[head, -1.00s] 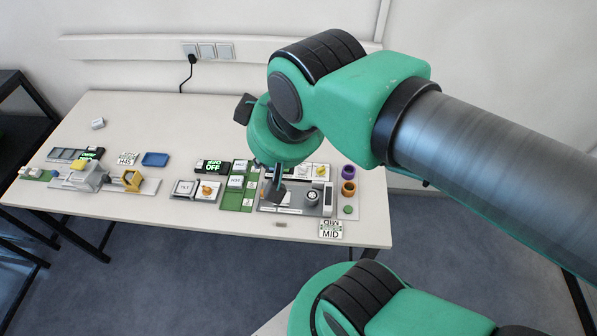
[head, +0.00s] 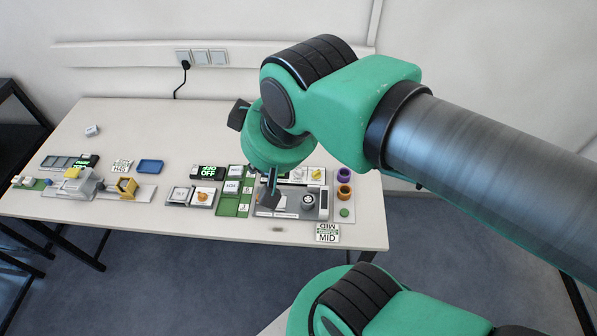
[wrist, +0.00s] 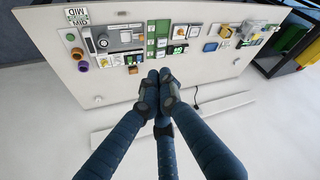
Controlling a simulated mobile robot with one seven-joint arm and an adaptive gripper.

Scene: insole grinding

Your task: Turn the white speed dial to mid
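The white speed dial (head: 307,199) is a small round knob with a dark centre on a grey panel (head: 316,214) at the right part of the table. It also shows in the wrist view (wrist: 103,41) at upper left; its setting is too small to read. A card marked MID (head: 327,233) lies at the table's front edge, right of the panel. My gripper (head: 269,197) hangs in front of the panel's left part in the head view, left of the dial and apart from it. In the wrist view its fingertips (wrist: 158,76) are together with nothing visible between them.
Purple (head: 344,174) and brown (head: 344,191) rings stand right of the panel. A green board (head: 229,208) and an OFF display (head: 207,173) are to its left. A blue tray (head: 150,166) and a yellow-and-grey machine (head: 92,184) are farther left. The table's back strip is mostly clear.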

